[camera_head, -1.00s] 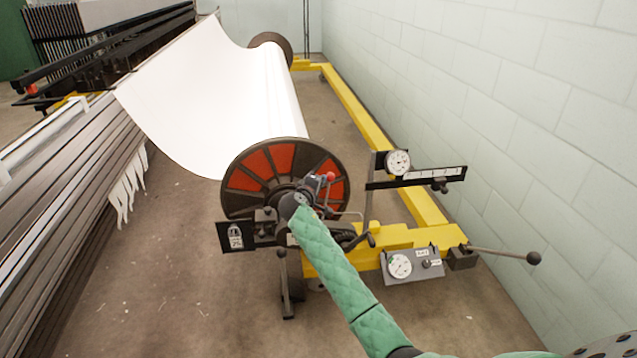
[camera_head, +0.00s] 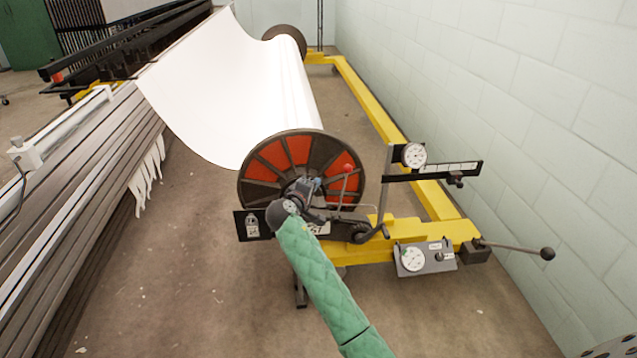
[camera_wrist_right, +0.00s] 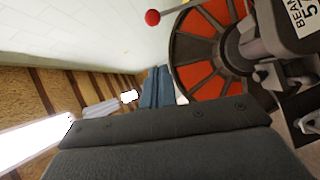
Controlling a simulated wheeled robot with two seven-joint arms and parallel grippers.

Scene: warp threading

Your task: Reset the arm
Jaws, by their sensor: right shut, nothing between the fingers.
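My right arm, in a green quilted sleeve, rises from the bottom of the head view to the near end of the warp beam (camera_head: 268,103). Its gripper (camera_head: 311,184) is in front of the beam's black and red flange (camera_head: 262,170), partly hidden by my wrist. In the wrist view the blue-grey fingers (camera_wrist_right: 157,88) are together and empty. The lever's red ball knob (camera_head: 348,168) stands upright right of the gripper, apart from it. The knob also shows in the wrist view (camera_wrist_right: 152,17), above the fingers. My left gripper is not in view.
A yellow frame (camera_head: 375,112) carries the beam. A dial gauge (camera_head: 413,155) on a black bracket and a lower gauge box (camera_head: 428,258) stand right of my arm. A handle (camera_head: 515,247) sticks out toward the wall. Floor left of the arm is clear.

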